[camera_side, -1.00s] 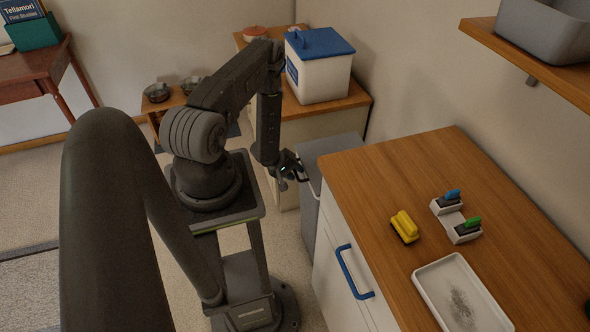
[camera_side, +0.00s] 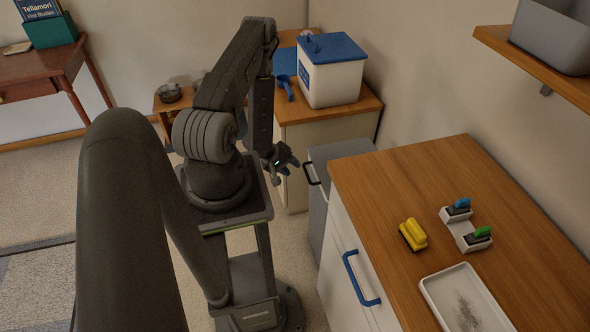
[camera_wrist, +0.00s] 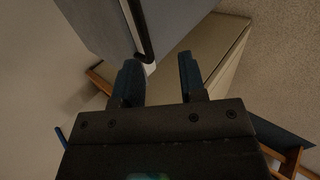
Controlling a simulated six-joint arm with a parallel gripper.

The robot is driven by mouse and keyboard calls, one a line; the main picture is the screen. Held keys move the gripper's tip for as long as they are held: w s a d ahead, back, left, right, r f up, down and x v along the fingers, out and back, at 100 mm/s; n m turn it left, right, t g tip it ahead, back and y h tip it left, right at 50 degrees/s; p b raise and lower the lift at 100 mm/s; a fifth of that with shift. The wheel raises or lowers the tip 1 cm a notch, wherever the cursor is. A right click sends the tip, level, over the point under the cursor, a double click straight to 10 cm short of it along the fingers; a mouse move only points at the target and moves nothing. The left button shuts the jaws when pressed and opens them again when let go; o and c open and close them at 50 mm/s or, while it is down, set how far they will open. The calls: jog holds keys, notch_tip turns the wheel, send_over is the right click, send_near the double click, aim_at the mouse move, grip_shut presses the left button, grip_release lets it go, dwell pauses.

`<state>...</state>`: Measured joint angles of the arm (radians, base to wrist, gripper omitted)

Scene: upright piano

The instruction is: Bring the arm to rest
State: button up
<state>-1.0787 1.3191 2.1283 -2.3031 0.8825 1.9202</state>
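My gripper (camera_side: 283,163) hangs in the gap between my column and the cabinets in the side view, with nothing held. In the wrist view my gripper (camera_wrist: 160,80) shows its two dark blue fingers apart, with empty space between them. A grey cabinet (camera_side: 325,202) with a black handle (camera_side: 311,173) stands just right of the gripper, apart from it in the side view. The black handle also shows in the wrist view (camera_wrist: 142,40), beyond the fingers.
The wooden counter (camera_side: 385,180) on the right bears a yellow brush (camera_side: 413,234), a white holder (camera_side: 466,232) and a white tray (camera_side: 465,300). A blue-lidded bin (camera_side: 332,75) and blue scoop (camera_side: 287,86) stand on the back cabinet. A shelf (camera_side: 520,55) juts from the right wall.

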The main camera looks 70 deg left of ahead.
dwell(0.4)
jog(key=shift+m+t+h, duration=0.4)
jog(key=shift+m+t, duration=0.1)
jog(key=shift+m, duration=0.3)
jog(key=w+r, duration=0.5)
jog(key=shift+w+a+r, duration=0.1)
jog(key=shift+r, duration=0.05)
jog(key=w+d+r+m+g+h, duration=0.1)
jog(key=w+d+r+m+h, duration=0.15)
jog(key=w+d+r, duration=0.4)
jog(key=w+d+r+m+h, duration=0.2)
jog(key=d+r+m, duration=0.15)
jog(key=r, duration=0.65)
jog(key=w+d+r+m+g+h, duration=0.1)
jog(key=w+d+r+m+h, duration=0.2)
jog(key=d+r, duration=0.4)
jog(key=s+d+r+m+g+y, duration=0.2)
jog(key=s+d+r+m+g, duration=0.25)
jog(key=d+r, duration=0.7)
jog(key=s+d+r+m+t+y, duration=0.1)
jog(key=s+r+y, duration=0.2)
jog(key=s, duration=0.3)
jog(key=s+d+r+m+t+y, duration=0.2)
jog(key=s+r+y, duration=0.1)
jog(key=s, duration=0.4)
jog(key=shift+s+r, duration=0.25)
jog(key=shift+r, duration=0.35)
